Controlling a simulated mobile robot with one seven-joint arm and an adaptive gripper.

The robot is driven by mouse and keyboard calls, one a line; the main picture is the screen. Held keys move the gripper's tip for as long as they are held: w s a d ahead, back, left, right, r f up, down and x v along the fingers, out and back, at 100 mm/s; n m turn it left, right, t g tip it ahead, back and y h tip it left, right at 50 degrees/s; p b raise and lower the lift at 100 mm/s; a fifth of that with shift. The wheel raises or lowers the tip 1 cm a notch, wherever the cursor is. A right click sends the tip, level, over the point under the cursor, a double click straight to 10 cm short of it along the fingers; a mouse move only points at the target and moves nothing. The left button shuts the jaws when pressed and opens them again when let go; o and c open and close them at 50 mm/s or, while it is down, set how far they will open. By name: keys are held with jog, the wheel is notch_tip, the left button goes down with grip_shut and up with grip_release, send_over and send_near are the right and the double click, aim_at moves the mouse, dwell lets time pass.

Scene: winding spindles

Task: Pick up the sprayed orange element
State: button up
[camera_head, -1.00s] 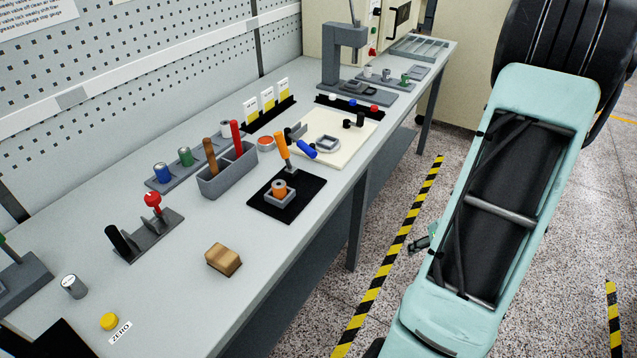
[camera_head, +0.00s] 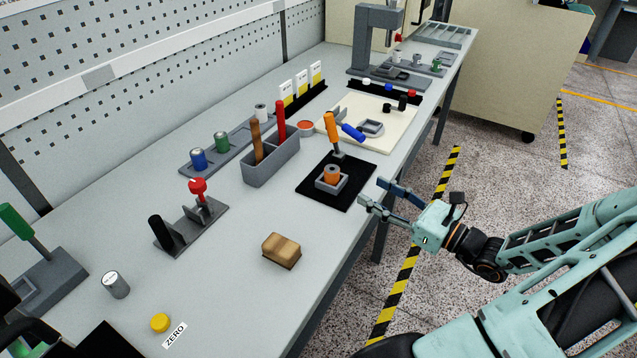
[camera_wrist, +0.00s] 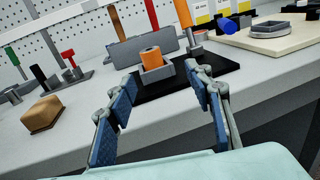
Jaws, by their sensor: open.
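The orange element (camera_head: 332,174) is a short orange cylinder with a hole in its top. It stands upright in a small grey square holder (camera_head: 343,186) on a black mat (camera_head: 313,186) near the bench's front edge. In the wrist view the orange element (camera_wrist: 151,57) shows ahead, between and beyond the fingers. My gripper (camera_head: 371,192) is open and empty, off the bench's front edge, to the right of the mat. Its two blue-padded fingers (camera_wrist: 163,102) also show in the wrist view, spread apart and not touching the element.
An orange-handled tool (camera_head: 332,128) stands just behind the holder. A grey box (camera_head: 270,168) with brown and red handles lies to its left. A wooden block (camera_head: 282,249) sits nearer on the bench. A cream board (camera_head: 385,137) lies beyond. The bench between block and mat is clear.

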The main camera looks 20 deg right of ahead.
aim_at(338, 176)
jog(key=shift+w+a+f, duration=0.1)
jog(key=shift+a, duration=0.5)
jog(key=x, duration=0.4)
jog(key=shift+w+a, duration=0.1)
jog(key=shift+w, duration=0.15)
jog(key=x, duration=0.5)
jog(key=shift+w+a+r, duration=0.1)
jog(key=shift+a+r, duration=0.15)
jog(key=shift+a, duration=0.2)
jog(key=shift+c, duration=0.3)
jog(key=c, duration=1.2)
